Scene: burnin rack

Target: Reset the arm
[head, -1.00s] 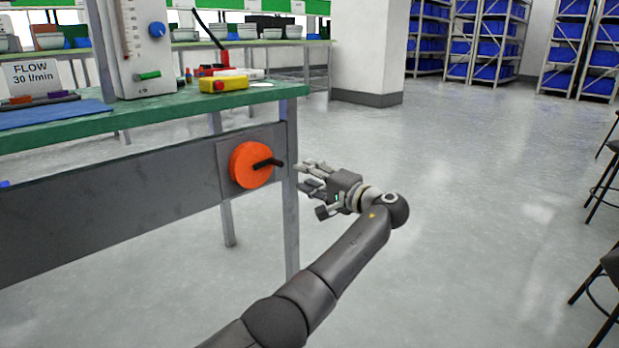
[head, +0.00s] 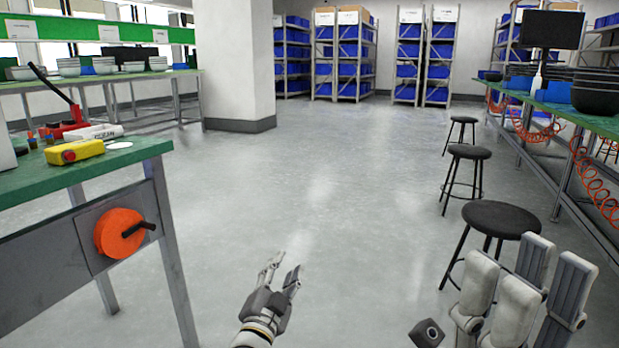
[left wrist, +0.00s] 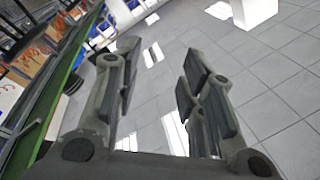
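My left gripper (head: 282,275) is at the bottom centre of the head view, over bare floor. Its grey fingers point away from me. In the left wrist view the fingers of this gripper (left wrist: 158,75) stand wide apart, with only floor between them, so it is open and empty. My right gripper (head: 488,290) is large and close at the bottom right of the head view.
A green-topped bench (head: 105,165) with an orange crank wheel (head: 118,233) and a yellow box (head: 75,151) stands at left. Black stools (head: 500,219) line the right, beside another green bench (head: 590,118). The middle floor is clear; shelves with blue bins (head: 343,62) stand behind.

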